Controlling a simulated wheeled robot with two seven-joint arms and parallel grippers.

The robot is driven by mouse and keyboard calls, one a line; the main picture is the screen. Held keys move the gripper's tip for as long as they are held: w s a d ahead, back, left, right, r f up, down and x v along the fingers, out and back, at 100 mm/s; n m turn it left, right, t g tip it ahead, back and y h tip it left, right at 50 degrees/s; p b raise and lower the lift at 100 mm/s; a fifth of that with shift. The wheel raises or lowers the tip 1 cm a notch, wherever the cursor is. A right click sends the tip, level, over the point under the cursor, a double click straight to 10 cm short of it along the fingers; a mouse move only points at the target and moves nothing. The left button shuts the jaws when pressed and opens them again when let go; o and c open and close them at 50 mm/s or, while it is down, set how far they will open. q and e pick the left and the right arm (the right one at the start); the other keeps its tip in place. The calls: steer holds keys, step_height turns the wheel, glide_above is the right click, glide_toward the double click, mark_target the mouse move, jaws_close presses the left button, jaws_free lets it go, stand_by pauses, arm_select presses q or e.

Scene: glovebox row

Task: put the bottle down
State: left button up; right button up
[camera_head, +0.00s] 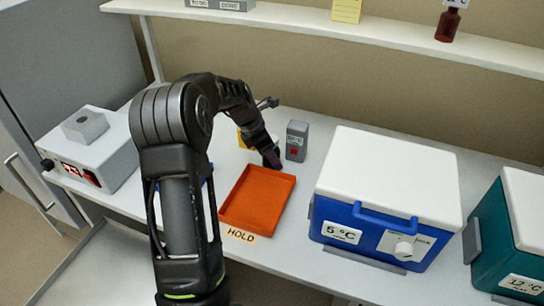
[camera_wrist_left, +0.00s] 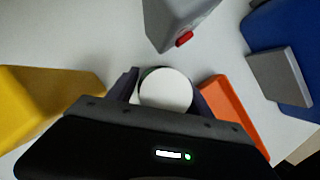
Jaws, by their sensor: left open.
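A bottle with a round white cap (camera_wrist_left: 167,90) shows from above in the left wrist view, between the two fingers of my left gripper (camera_head: 272,160). The fingers are open, one on each side of the bottle. In the head view the gripper is low over the bench, at the back edge of the orange tray (camera_head: 257,201), and hides most of the bottle. The bottle looks upright; I cannot tell whether its base rests on the bench. The tray also shows in the left wrist view (camera_wrist_left: 236,112), beside the right finger. My right gripper is not in view.
A grey block with a red mark (camera_head: 297,141) stands just behind the gripper. A yellow object (camera_head: 242,139) is partly hidden by my arm. A blue cooler (camera_head: 385,200) stands at the right, a white device (camera_head: 98,150) at the left. A brown bottle (camera_head: 447,25) stands on the shelf.

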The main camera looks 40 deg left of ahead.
arm_select(q)
steer(key=v, duration=1.1)
steer(key=shift+s+r+b, duration=0.2)
steer(key=shift+b, duration=0.2)
steer(key=shift+a, duration=0.1)
